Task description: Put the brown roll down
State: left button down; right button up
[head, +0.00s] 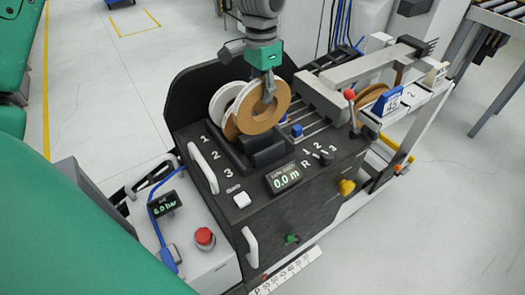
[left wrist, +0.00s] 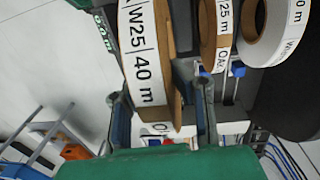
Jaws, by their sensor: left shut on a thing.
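My left gripper (head: 268,92) comes down from the top of the head view and is shut on the brown roll (head: 275,117), a flat ring with a hole in the middle. The roll is upright, above the black holder on the machine top; I cannot tell whether it touches it. In the left wrist view the roll (left wrist: 146,55) stands between the fingers (left wrist: 163,105), with a white label reading "W25 40 m". Another brown roll (head: 230,128) and a white roll (head: 221,101) stand just left of it; the held roll partly hides them. My right gripper is not in view.
The black machine (head: 252,207) has a numbered top, a display (head: 285,178) reading 0.0 m and a blue block (head: 297,130). A dark curved guard (head: 186,92) stands behind the rolls. A red button (head: 204,237) is at lower left. More brown rolls (head: 368,98) sit at right.

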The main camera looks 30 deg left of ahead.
aim_at(263, 120)
pick_arm(q)
jog(key=f, duration=0.3)
jog(key=d+f, duration=0.1)
jog(key=f, duration=0.1)
jog(key=shift+s+f, duration=0.1)
jog(key=shift+f, duration=0.05)
jog(key=f, duration=0.3)
jog(key=shift+s+a+f, duration=0.1)
jog(key=shift+a+f, duration=0.2)
jog(key=shift+f, duration=0.05)
jog(key=shift+a+f, duration=0.15)
jog(key=shift+f, duration=0.1)
jog(key=c, duration=1.4)
grip_release()
jog(key=shift+d+r, duration=0.1)
jog(key=shift+d, duration=0.2)
jog(key=r, duration=1.2)
jog(key=shift+w+a, duration=0.25)
jog(key=shift+a, duration=0.15)
jog(key=shift+f, duration=0.1)
